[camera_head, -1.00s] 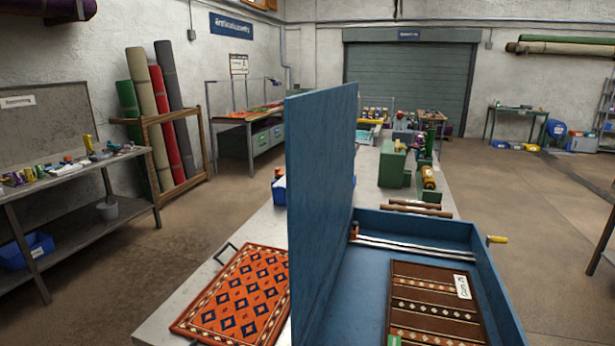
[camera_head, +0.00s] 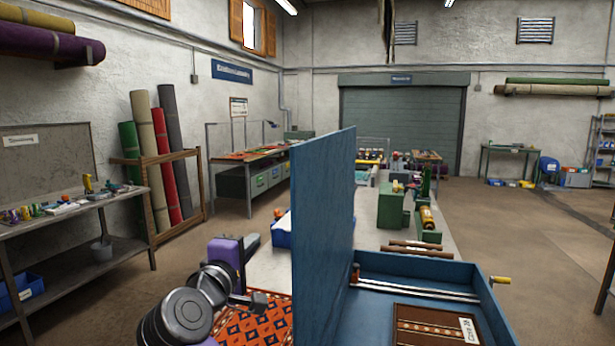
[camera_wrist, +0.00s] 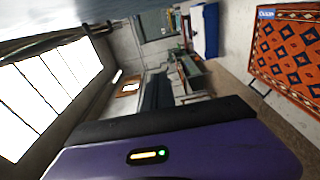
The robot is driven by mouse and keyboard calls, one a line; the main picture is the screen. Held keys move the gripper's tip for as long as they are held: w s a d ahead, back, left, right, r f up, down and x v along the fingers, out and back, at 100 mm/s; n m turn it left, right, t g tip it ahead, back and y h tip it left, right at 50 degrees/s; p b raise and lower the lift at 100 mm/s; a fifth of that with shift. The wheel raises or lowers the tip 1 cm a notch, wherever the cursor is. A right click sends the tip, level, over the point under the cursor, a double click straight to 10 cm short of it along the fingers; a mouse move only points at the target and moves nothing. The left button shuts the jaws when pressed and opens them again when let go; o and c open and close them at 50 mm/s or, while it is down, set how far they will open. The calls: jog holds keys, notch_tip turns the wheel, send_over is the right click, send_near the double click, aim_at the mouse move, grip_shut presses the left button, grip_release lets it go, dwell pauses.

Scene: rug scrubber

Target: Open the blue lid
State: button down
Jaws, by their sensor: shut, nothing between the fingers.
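The blue lid (camera_head: 325,240) stands upright along the left edge of the blue shallow box (camera_head: 400,262), so the box is open. Inside the box lie a brown patterned rug (camera_head: 432,328) with a white label and a metal bar along the back. My purple and black gripper (camera_head: 253,242) is left of the lid, over the bench, apart from the lid and empty. It is shut, though its fingertips are small and hard to make out. In the wrist view, my gripper's purple body fills the bottom and its fingertips do not show.
An orange patterned rug (camera_head: 255,328) lies on the bench left of the lid, partly behind my arm; it also shows in the wrist view (camera_wrist: 290,50). A green machine (camera_head: 392,207) and wooden rollers (camera_head: 416,248) stand behind the box. A yellow-handled crank (camera_head: 500,280) sticks out at right.

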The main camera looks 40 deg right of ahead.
aim_at(309, 142)
jog(key=s+r+m+g+h, duration=0.3)
jog(key=r+m+g, duration=0.15)
jog(key=r, duration=1.55)
jog(key=d+p, duration=0.4)
jog(key=d, duration=0.8)
jog(key=shift+w+d+r+n+p, duration=0.2)
jog(key=shift+n+p, duration=0.15)
jog(key=s+d+f+m+y+b, duration=0.1)
jog(key=s+d+m, duration=0.3)
jog(key=s+d, duration=0.5)
jog(key=s+b, duration=0.1)
jog(key=s, duration=0.2)
jog(key=shift+s+d+f+g, duration=0.2)
jog(key=shift+d+f+g, duration=0.1)
jog(key=shift+f+g, duration=0.1)
